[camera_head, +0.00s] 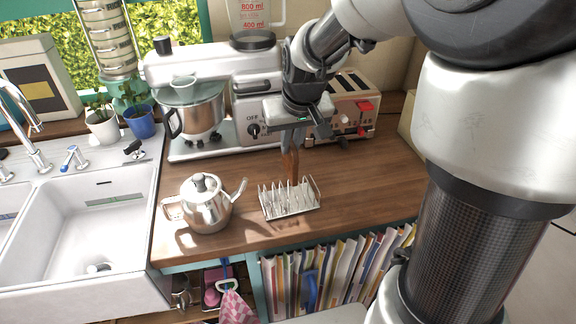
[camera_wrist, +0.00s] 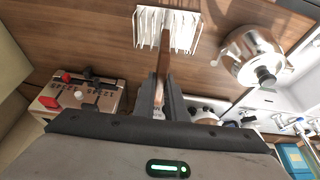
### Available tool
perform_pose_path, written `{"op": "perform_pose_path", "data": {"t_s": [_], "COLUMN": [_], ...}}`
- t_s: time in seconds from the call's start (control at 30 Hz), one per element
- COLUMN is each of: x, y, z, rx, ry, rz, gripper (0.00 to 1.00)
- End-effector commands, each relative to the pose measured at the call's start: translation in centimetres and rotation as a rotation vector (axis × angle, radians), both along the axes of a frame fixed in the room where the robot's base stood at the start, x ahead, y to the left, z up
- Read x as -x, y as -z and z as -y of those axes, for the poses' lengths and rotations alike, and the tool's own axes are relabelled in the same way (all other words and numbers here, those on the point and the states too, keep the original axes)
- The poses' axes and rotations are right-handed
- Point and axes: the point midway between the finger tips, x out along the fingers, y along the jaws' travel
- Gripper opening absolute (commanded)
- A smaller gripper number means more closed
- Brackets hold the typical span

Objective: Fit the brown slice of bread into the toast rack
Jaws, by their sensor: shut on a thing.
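The brown slice of bread (camera_head: 290,166) is held upright and edge-on below my gripper (camera_head: 291,146). In the wrist view the slice (camera_wrist: 164,53) sticks out from between the two fingers of my gripper (camera_wrist: 162,88), which is shut on it. The white wire toast rack (camera_head: 291,212) stands on the wooden counter under the slice. It also shows in the wrist view (camera_wrist: 148,27), where the slice overlaps its right part. The slice's lower edge meets the rack's wire tops in the head view. I cannot tell whether it is between the wires or just above them.
A steel teapot (camera_head: 205,205) stands close left of the rack. Behind are a stand mixer (camera_head: 213,75) and a toaster (camera_head: 352,105). The sink (camera_head: 110,215) is at left. The counter (camera_head: 370,178) is clear right of the rack.

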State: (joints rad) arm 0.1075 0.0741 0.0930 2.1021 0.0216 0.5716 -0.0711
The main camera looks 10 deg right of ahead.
Motion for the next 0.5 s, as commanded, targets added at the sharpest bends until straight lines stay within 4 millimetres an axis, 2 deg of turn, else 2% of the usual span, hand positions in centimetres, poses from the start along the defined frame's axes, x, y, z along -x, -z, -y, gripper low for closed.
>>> {"op": "perform_pose_path", "data": {"t_s": [0.03, 0.3, 0.5], "x": [0.1, 0.8, 0.8], "y": [0.2, -1.7, -1.9], "z": [-0.2, -0.3, -0.3], "rx": [0.001, -0.002, -0.002], "ry": [-0.008, -0.026, -0.026], "rz": [0.007, 0.002, 0.001], "gripper": [0.00, 0.00, 0.00]}}
